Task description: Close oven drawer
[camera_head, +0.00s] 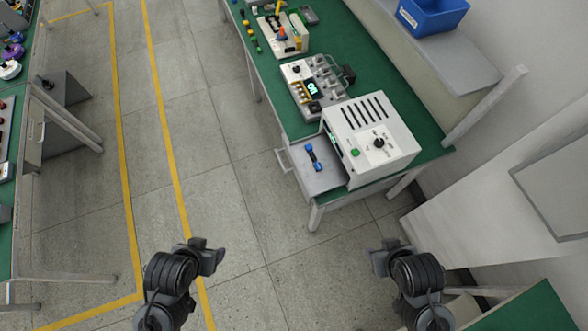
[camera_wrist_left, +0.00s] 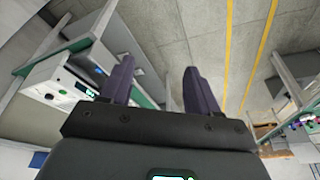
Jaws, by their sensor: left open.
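The oven (camera_head: 372,137) is a white box with dark slots, a black knob and a green button, standing on the near end of the green-topped bench. Its grey drawer (camera_head: 325,178) is pulled out to the left, with a handle at its outer end. A blue and dark part (camera_head: 313,157) lies in the drawer. My left gripper (camera_head: 214,252) is well below and left of the drawer, apart from it; its two fingers stand apart and empty in the left wrist view (camera_wrist_left: 158,88). My right gripper (camera_head: 380,255) is below the oven, touching nothing; its finger gap is not clear.
A grey device with a display (camera_head: 312,88) stands beside the oven on the green bench (camera_head: 333,38). A blue bin (camera_head: 432,14) sits on a shelf behind. The floor (camera_head: 235,200) left of the drawer is clear.

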